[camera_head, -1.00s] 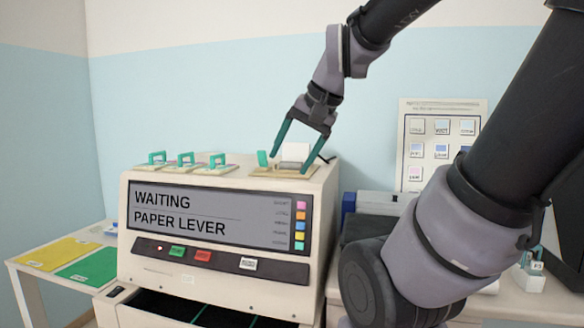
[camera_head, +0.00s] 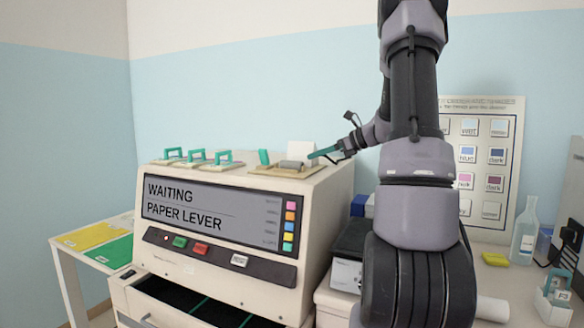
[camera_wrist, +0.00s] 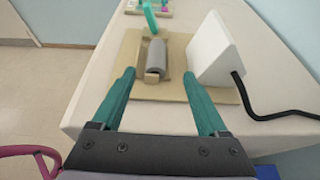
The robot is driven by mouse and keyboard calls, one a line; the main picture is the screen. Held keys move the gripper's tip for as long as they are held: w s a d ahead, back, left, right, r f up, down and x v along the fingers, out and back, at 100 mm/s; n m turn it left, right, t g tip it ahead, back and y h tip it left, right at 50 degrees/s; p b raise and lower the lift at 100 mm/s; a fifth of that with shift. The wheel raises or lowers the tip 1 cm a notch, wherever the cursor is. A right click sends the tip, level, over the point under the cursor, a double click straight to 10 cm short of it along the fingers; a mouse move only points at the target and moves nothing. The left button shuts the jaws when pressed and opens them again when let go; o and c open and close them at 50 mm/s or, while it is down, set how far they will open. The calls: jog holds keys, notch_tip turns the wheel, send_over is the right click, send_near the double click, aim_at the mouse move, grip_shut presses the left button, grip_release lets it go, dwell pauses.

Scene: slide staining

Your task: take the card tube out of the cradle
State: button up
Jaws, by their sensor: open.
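A grey card tube (camera_wrist: 157,58) lies in a cradle (camera_wrist: 152,76) with a wooden end block, on a tan board on top of the machine. In the head view, the tube (camera_head: 291,165) shows small and grey on the board. My gripper (camera_wrist: 160,74) is open and empty, its teal fingers apart and pointing toward the tube, one on each side of its line in the wrist view. I cannot tell whether the tips reach it. In the head view, my gripper (camera_head: 321,153) comes in from the right of the cradle.
A white slanted block (camera_wrist: 213,50) with a black cable stands right of the cradle. A teal lever (camera_head: 263,157) stands at the board's left end. Several teal-handled plates (camera_head: 197,157) sit further left. The machine's screen (camera_head: 219,217) reads "WAITING PAPER LEVER". An open drawer (camera_head: 194,302) lies below.

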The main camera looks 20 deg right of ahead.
aim_at(292, 166)
jog(key=x, duration=0.9)
jog(key=shift+s+a, duration=0.1)
jog(key=shift+a, duration=0.15)
grip_shut()
